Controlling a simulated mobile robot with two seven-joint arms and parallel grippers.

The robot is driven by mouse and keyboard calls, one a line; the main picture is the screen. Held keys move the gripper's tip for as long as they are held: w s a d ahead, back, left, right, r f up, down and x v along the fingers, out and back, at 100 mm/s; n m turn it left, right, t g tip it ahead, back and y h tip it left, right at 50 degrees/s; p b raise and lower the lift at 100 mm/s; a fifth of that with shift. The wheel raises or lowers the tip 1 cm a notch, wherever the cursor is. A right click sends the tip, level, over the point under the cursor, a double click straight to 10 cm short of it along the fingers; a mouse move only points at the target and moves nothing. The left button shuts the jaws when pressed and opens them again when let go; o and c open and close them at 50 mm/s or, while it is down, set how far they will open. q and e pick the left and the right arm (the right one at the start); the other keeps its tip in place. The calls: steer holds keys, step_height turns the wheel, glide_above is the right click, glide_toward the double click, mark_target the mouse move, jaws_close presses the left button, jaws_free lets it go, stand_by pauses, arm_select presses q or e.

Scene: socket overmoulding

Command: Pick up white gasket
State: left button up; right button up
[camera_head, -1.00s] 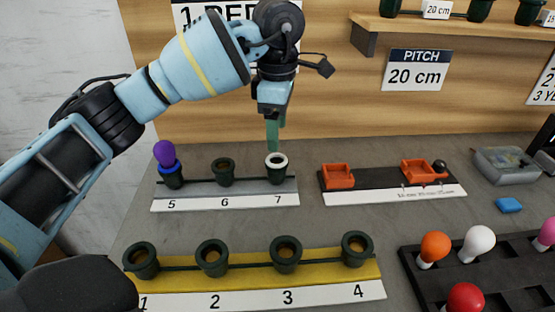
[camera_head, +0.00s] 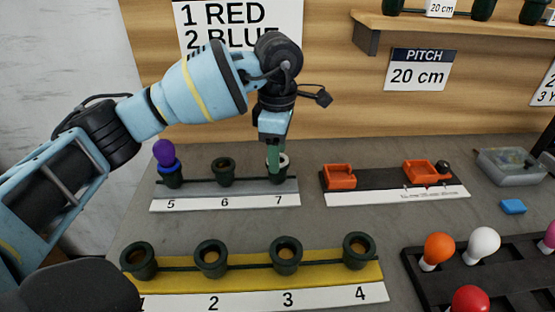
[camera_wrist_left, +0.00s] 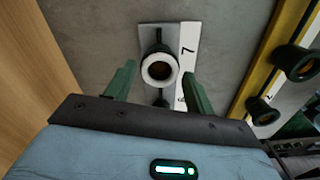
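The white gasket (camera_wrist_left: 160,69) is a ring around the rim of the dark socket at position 7, seen in the left wrist view. In the head view a small part of the white gasket (camera_head: 285,160) shows behind my left gripper (camera_head: 275,167). My left gripper is pointing down at socket 7. In the left wrist view the green fingers of my left gripper (camera_wrist_left: 158,90) are apart, one on each side of the gasket, with visible gaps. Nothing is held between them. My right gripper is not in view.
Empty socket 6 (camera_head: 223,170) and socket 5 with a blue ring and purple bulb (camera_head: 164,153) share the grey rack. A yellow rack (camera_head: 178,284) with several sockets stands in front. Orange clips (camera_head: 338,176) sit to the right. The wooden wall is close behind.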

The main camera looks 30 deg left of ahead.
arm_select(q)
steer(key=c, duration=0.7)
steer(key=shift+r, duration=0.45)
step_height(320, 180, up, 3)
steer(key=shift+d+r+p, duration=0.1)
steer(key=shift+p, duration=0.25)
steer(key=s+d+r, duration=0.1)
steer(key=s+d, duration=0.9)
steer(key=d, duration=0.2)
steer(key=shift+s+p, duration=0.25)
steer(key=shift+p, duration=0.15)
